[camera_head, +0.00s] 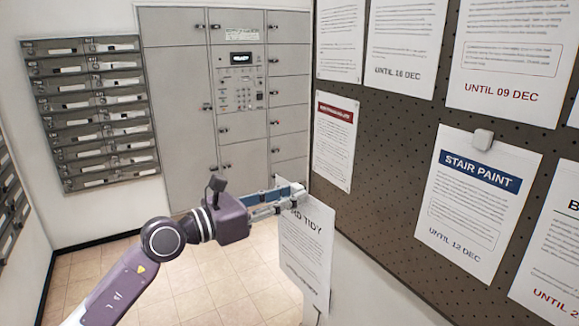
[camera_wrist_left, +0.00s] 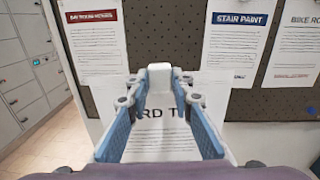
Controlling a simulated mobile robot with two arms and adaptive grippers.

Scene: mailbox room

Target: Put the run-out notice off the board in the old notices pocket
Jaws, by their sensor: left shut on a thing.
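My left gripper (camera_head: 292,194) is shut at the top edge of a white notice (camera_head: 306,255) whose heading is partly covered and reads "...RD TIDY". In the left wrist view the fingertips (camera_wrist_left: 159,80) close around a small white piece at the notice's top, and the sheet (camera_wrist_left: 160,140) hangs down behind the blue fingers. The notice hangs roughly upright below the lower left part of the pegboard (camera_head: 390,165), in front of the white wall. Its lower date line is too small to read. I cannot make out an old notices pocket. My right gripper is not in view.
The board holds a "STAIR PAINT" notice (camera_head: 475,205) dated until 12 Dec, a red-headed notice (camera_head: 334,140), and several others. Grey lockers (camera_head: 180,100) and a mail-slot rack (camera_head: 95,115) stand behind. The tiled floor (camera_head: 190,275) is clear.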

